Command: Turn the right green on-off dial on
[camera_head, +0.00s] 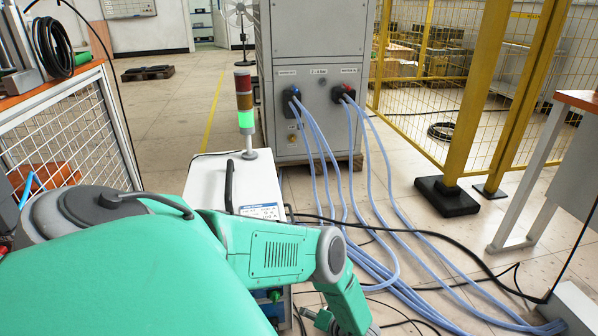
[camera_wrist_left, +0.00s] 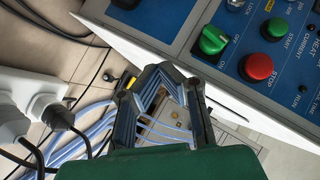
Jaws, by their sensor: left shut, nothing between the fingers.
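The green dial (camera_wrist_left: 212,40) sits on a blue control panel (camera_wrist_left: 172,22) in the left wrist view, a raised grip across its face. In the head view my left arm covers much of the white cabinet (camera_head: 250,182), and the dial cannot be clearly made out. My right gripper is in neither view.
A red stop button (camera_wrist_left: 258,67) and a green start button (camera_wrist_left: 276,28) sit right of the dial. Pale blue hoses (camera_head: 362,235) and black cables cross the floor. A signal tower (camera_head: 245,105) stands on the cabinet. A yellow fence (camera_head: 487,85) stands right.

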